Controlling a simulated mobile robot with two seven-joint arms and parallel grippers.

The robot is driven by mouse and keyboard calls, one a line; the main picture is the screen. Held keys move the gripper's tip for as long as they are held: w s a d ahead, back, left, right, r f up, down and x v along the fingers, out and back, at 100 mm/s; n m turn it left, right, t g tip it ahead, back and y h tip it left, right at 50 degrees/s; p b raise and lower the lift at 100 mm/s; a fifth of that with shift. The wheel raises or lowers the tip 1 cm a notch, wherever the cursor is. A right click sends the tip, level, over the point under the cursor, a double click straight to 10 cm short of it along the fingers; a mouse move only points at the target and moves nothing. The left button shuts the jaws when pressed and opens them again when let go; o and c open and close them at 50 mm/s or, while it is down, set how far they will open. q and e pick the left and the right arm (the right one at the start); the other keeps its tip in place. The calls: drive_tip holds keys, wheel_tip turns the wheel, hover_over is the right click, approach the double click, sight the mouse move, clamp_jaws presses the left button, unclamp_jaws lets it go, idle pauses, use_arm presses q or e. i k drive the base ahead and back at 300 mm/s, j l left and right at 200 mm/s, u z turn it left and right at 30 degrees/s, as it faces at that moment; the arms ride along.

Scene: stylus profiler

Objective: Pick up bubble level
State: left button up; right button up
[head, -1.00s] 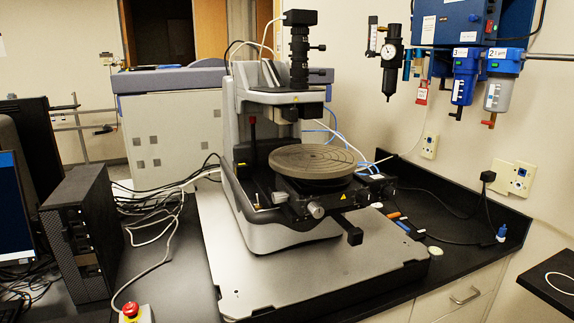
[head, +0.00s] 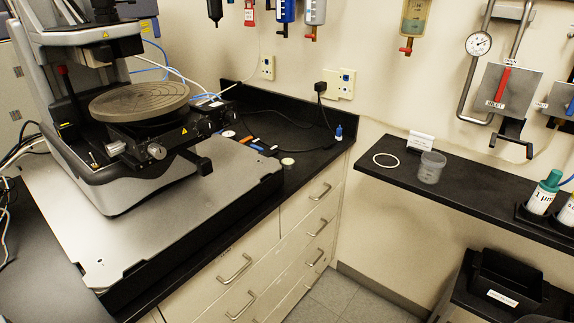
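A small round pale object (head: 287,162) lies on the black counter just right of the profiler's base plate in the head view. It may be the bubble level, but it is too small to tell. Another small round whitish item (head: 228,134) lies farther back, close to the profiler's stage, partly hidden. Several small pen-like or block-like items, with orange (head: 245,139) and blue ones among them, lie between the two. Neither of my grippers is in view.
The stylus profiler (head: 140,103) stands on a grey plate (head: 150,220) at left. A side shelf (head: 400,175) at right holds a white ring, a clear cup (head: 431,167) and bottles. Drawer handles (head: 235,268) stick out below the counter. Floor shows between counter and shelf.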

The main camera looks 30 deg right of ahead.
sight(288, 163)
drive_tip(key=l+u, duration=0.25)
drive_tip(key=l, duration=0.65)
drive_tip(key=l+u, duration=0.3)
drive_tip(key=l, duration=0.6)
